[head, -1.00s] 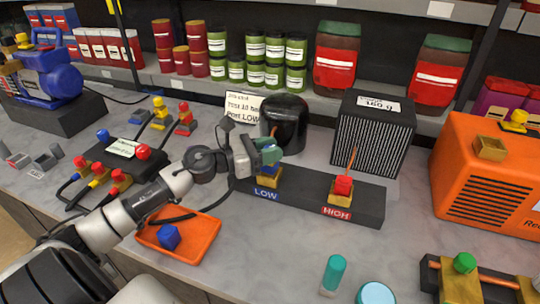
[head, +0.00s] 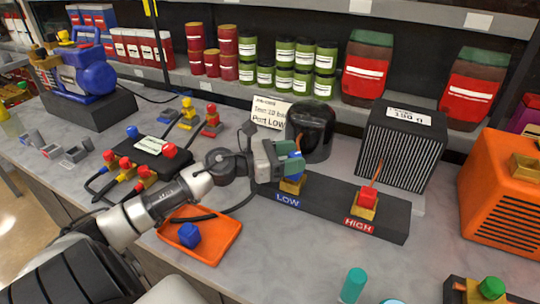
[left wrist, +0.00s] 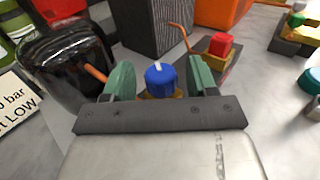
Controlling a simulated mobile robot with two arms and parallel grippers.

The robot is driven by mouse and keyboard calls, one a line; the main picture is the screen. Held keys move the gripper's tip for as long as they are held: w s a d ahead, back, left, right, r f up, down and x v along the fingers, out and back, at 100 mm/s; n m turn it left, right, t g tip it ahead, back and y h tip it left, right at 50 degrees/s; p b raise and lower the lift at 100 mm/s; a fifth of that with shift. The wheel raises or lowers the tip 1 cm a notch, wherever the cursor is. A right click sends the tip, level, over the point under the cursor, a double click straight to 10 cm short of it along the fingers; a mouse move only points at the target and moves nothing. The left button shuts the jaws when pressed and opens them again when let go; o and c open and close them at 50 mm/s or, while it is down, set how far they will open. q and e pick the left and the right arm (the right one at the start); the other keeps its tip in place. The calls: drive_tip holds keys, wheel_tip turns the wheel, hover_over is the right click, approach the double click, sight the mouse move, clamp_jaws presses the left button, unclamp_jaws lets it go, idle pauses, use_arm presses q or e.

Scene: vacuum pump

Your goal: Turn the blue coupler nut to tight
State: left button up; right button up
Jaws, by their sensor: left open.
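The blue coupler nut (left wrist: 160,80) sits on a brass fitting, with a white mark on its top. In the left wrist view it is between the two green fingers of my left gripper (left wrist: 160,82), with gaps visible on both sides. The left gripper (head: 290,160) is open at the LOW end of the dark block (head: 330,208) in the head view, where it largely hides the nut. A red nut (head: 368,196) stands on the HIGH fitting; it also shows in the left wrist view (left wrist: 220,44). My right gripper is out of view.
A black cylinder (head: 311,130) and a ribbed black box (head: 402,147) stand close behind the block. An orange tray (head: 224,238) holding a blue part (head: 189,235) lies in front, under my left arm. An orange machine (head: 500,195) stands at right.

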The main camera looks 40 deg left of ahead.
use_arm(q)
drive_tip(key=b+v, duration=0.2)
drive_tip(key=v, duration=0.8)
drive_tip(key=shift+w, duration=0.1)
